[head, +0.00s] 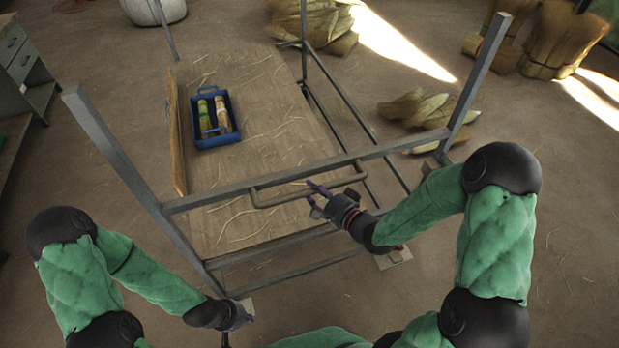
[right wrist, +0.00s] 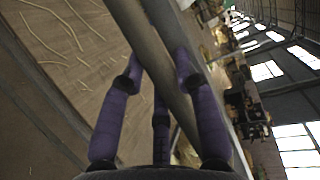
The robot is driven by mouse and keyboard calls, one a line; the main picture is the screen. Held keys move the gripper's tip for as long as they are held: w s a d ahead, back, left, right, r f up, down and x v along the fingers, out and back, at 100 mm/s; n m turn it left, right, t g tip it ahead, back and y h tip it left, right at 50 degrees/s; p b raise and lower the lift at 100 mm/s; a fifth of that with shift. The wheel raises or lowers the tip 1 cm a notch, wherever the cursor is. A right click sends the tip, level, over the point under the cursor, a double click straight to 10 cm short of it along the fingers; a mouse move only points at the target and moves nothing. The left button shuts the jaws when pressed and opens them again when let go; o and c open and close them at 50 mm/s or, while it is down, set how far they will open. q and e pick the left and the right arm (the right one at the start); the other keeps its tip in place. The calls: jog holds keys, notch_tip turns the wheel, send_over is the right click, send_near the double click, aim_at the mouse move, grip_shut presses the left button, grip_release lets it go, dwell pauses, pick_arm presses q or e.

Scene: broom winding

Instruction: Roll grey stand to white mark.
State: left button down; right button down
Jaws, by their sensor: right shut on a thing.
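The grey stand (head: 300,172) is a metal frame on legs around a wooden board, with a bent handle bar (head: 262,202) on its near side. My right gripper (head: 322,198) is at the right part of this bar. In the right wrist view its purple fingers (right wrist: 155,90) close around the grey bar (right wrist: 150,50). My left gripper (head: 236,322) hangs low by the stand's near left leg, apart from the handle; its fingers are too dark and small to read. A pale patch (head: 394,258) lies on the floor by the near right leg, and another (head: 247,306) by the near left leg.
A blue tray (head: 231,135) with rolls inside sits on the wooden board (head: 262,95). Straw bundles (head: 415,112) lie on the floor to the right, with more behind. A drawer cabinet (head: 18,62) stands at the left. The floor at the right front is mostly clear.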

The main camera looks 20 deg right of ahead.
jog(key=shift+s+f, duration=0.1)
jog(key=shift+s, duration=1.7)
jog(key=c, duration=0.9)
grip_release()
jog(key=shift+d, duration=0.1)
jog(key=v, duration=1.2)
